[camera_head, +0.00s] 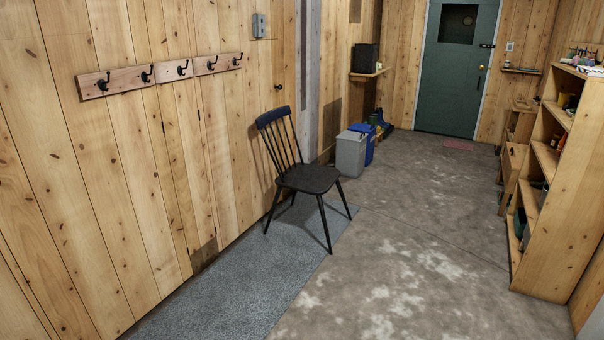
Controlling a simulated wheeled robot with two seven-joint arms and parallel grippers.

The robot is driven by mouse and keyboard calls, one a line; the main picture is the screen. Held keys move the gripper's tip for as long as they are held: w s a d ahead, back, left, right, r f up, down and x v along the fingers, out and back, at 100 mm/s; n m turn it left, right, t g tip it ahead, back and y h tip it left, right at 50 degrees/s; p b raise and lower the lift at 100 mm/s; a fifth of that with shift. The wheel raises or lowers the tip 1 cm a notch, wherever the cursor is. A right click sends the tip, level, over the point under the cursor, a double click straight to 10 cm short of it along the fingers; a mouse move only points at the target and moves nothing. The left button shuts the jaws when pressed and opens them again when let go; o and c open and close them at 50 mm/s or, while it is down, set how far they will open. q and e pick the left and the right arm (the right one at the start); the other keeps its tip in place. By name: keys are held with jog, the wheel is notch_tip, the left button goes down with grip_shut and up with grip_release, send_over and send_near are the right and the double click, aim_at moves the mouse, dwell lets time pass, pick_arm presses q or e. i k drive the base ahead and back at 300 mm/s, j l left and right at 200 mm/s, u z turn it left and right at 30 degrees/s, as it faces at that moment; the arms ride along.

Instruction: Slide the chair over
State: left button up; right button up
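A dark chair (308,179) with a spindle back and a blue-black top rail stands upright near the left wall. Its back is toward the wall and its seat faces right. It stands by the far end of a grey mat (245,270), with a front leg near the mat's right edge. Neither of my grippers shows in the head view, and nothing touches the chair.
Grey and blue bins (351,153) stand behind the chair along the left wall. A wooden shelf unit (568,190) lines the right side. Concrete floor (420,250) is clear between them, leading to a green door (456,85). Coat hooks (184,69) hang on the left wall.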

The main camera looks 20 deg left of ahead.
aim_at(307, 179)
jog(key=i+z, duration=0.2)
jog(key=i, duration=3.85)
jog(key=i+l+u, duration=0.15)
jog(key=i, duration=0.35)
jog(key=i+l+u, duration=0.15)
jog(key=i, duration=0.3)
jog(key=i+l+u, duration=0.2)
jog(key=i, duration=0.3)
jog(key=i+l+u, duration=0.25)
jog(key=i+u, duration=0.2)
jog(key=i+l+u, duration=0.85)
jog(key=k+l, duration=0.1)
